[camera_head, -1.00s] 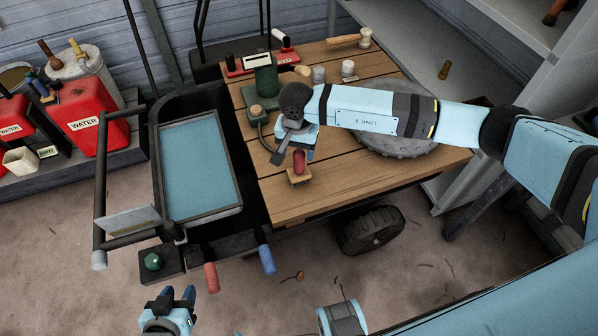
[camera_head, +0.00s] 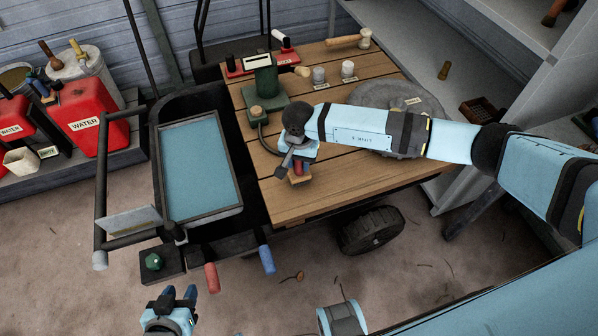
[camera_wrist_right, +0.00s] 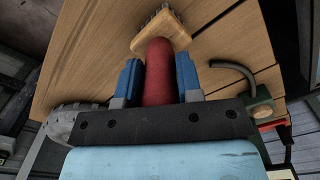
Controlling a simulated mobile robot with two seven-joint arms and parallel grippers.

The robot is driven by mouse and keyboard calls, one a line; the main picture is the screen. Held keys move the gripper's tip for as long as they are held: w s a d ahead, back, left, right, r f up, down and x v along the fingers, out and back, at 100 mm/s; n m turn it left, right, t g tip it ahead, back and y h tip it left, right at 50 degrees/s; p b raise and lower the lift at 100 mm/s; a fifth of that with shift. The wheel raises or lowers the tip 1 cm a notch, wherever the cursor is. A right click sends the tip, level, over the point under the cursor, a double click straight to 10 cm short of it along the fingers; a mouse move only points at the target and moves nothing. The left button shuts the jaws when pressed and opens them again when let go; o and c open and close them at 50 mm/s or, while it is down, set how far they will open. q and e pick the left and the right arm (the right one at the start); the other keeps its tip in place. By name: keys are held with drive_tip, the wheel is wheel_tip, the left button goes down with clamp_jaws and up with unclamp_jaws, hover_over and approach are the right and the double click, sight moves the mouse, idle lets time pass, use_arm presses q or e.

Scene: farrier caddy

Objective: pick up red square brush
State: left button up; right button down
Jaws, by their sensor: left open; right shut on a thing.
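The red square brush (camera_wrist_right: 159,72) has a red handle and a square wooden block with bristles. In the right wrist view its handle stands between the two blue fingers of my right gripper (camera_wrist_right: 160,80), which is shut on it. In the head view the brush (camera_head: 299,178) is at the front left of the wooden cart top, mostly hidden by my right gripper (camera_head: 299,165) above it. I cannot tell whether the bristles touch the wood. My left gripper (camera_head: 178,294) is open and empty, low at the front left, away from the brush.
The wooden cart top (camera_head: 330,195) is bare around the brush. A green device (camera_head: 265,85) stands behind it, and a round grey disc (camera_head: 420,105) lies under my right arm. A black-framed blue tray (camera_head: 198,165) is on the left.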

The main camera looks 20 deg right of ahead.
drive_tip(key=shift+r, duration=0.1)
wheel_tip(320, 180, up, 20)
drive_tip(key=shift+b, duration=0.3)
idle(0.3)
